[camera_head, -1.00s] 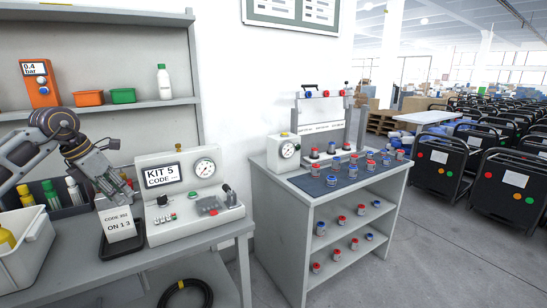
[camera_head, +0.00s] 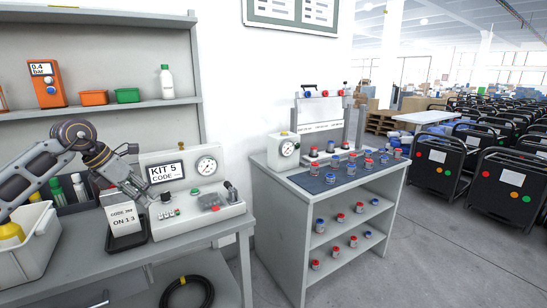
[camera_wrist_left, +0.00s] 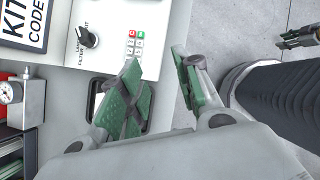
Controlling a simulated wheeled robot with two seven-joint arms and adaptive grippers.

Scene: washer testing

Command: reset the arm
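My left arm comes in from the left in the head view. Its gripper (camera_head: 136,190) hangs over the bench, in front of the control box (camera_head: 190,215) with the "KIT 5 CODE" display and a round gauge. In the left wrist view the two green-padded fingers (camera_wrist_left: 158,95) stand apart with nothing between them. The box's knob and buttons (camera_wrist_left: 132,45) show beyond the fingers.
A white bin (camera_head: 38,255) stands at the bench's left. A shelf above holds an orange meter (camera_head: 48,85), small bins and a white bottle (camera_head: 167,83). A second grey bench (camera_head: 300,190) at the right holds several red- and blue-capped jars. Open floor (camera_head: 440,250) lies to the right.

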